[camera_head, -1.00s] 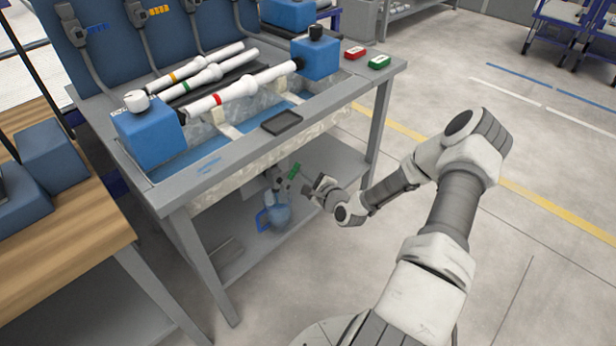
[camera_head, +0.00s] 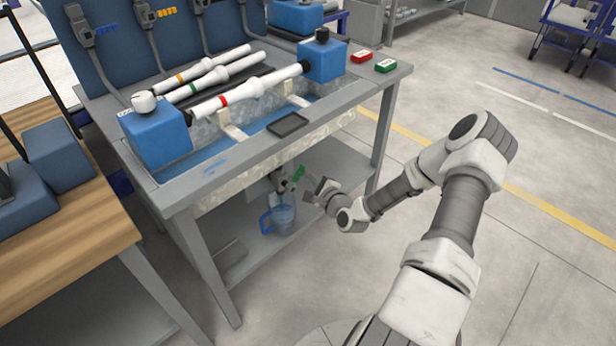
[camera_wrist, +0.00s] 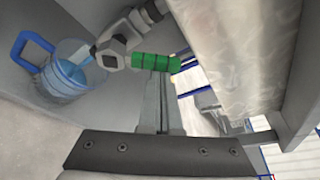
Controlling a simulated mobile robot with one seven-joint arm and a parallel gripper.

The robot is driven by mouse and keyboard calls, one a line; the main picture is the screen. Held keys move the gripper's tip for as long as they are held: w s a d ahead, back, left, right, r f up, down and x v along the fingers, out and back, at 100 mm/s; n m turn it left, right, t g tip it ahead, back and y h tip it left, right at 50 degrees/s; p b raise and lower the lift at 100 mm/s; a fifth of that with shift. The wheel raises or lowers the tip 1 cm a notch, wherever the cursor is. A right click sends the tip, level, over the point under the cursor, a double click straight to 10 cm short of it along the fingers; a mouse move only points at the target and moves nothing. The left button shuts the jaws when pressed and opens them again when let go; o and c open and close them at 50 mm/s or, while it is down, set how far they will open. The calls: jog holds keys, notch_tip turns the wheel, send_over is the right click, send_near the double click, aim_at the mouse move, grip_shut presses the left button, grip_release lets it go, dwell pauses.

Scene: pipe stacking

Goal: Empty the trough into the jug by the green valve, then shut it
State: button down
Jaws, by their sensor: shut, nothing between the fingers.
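The trough (camera_head: 270,157) is set into the bench, with bluish liquid showing inside. Below it, a metal valve with a green handle (camera_head: 298,173) hangs over the clear jug (camera_head: 284,217) with a blue handle, on the lower shelf. In the wrist view, the green handle (camera_wrist: 156,62) lies sideways just beyond my fingertips; whether they touch it is unclear. The valve's spout points toward the mouth of the jug (camera_wrist: 66,82), and bluish liquid shows in the jug. My gripper (camera_wrist: 158,76) is shut and empty; the head view shows it right of the valve (camera_head: 308,193).
White pipes, one with a red band (camera_head: 222,102), lie above the trough between blue blocks (camera_head: 157,135). A bench leg (camera_head: 381,137) stands right of my gripper. The floor at right is clear.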

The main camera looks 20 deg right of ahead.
aim_at(300, 176)
jog(key=shift+a, duration=0.15)
jog(key=shift+s+a+r+n+t+h, duration=0.3)
jog(key=shift+a+r+n, duration=0.4)
jog(key=shift+r, duration=0.1)
jog(key=shift+s+a+r+n, duration=0.15)
jog(key=shift+a+n, duration=0.35)
jog(key=shift+n, duration=0.2)
jog(key=shift+s+a+r, duration=0.1)
jog(key=shift+a, duration=0.15)
